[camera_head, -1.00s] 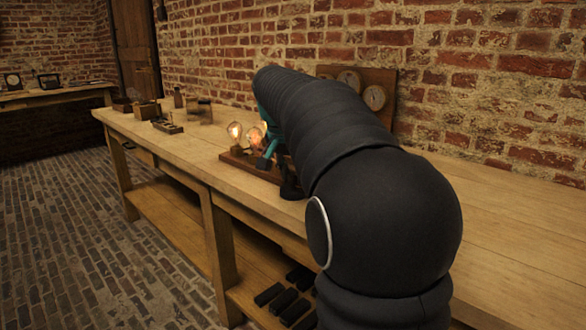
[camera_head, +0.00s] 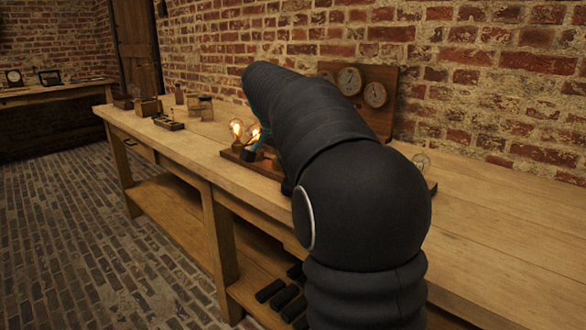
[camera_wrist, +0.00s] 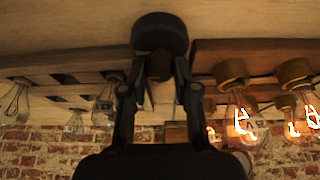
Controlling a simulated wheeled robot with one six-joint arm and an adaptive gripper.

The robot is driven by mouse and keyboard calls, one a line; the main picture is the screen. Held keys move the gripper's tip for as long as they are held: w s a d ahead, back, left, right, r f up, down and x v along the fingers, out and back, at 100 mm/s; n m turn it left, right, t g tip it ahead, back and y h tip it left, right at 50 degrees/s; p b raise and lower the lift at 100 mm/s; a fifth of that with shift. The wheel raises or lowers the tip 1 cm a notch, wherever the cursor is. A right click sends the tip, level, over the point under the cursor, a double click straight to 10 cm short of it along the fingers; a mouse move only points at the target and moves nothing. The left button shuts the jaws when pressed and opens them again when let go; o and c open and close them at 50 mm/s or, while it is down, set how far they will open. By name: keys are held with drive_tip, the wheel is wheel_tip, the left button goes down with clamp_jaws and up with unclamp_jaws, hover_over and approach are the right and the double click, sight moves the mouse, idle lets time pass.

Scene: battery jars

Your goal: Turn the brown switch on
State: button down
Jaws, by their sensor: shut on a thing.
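In the wrist view my gripper (camera_wrist: 159,68) has its two dark fingers on either side of a small brown knob (camera_wrist: 159,66), and it is shut on it. The knob looks like the brown switch; a round dark piece (camera_wrist: 160,32) sits just beyond it at the edge of the wooden board. The fingers partly cover the knob, so its turn angle cannot be told. In the head view my arm hides the gripper and the switch. Lit bulbs (camera_head: 237,130) stand on the board (camera_head: 232,154) left of my arm, and they glow in the wrist view (camera_wrist: 243,120).
Unlit bulbs show at the left of the wrist view (camera_wrist: 106,100) and right of my arm (camera_head: 421,163). A gauge panel (camera_head: 388,75) stands by the brick wall. The bench's right side (camera_head: 500,225) is clear.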

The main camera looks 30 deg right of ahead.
drive_tip(key=c, duration=0.9)
unclamp_jaws()
drive_tip(key=shift+o, duration=0.2)
drive_tip(key=v, duration=1.2)
drive_tip(key=shift+s, duration=0.1)
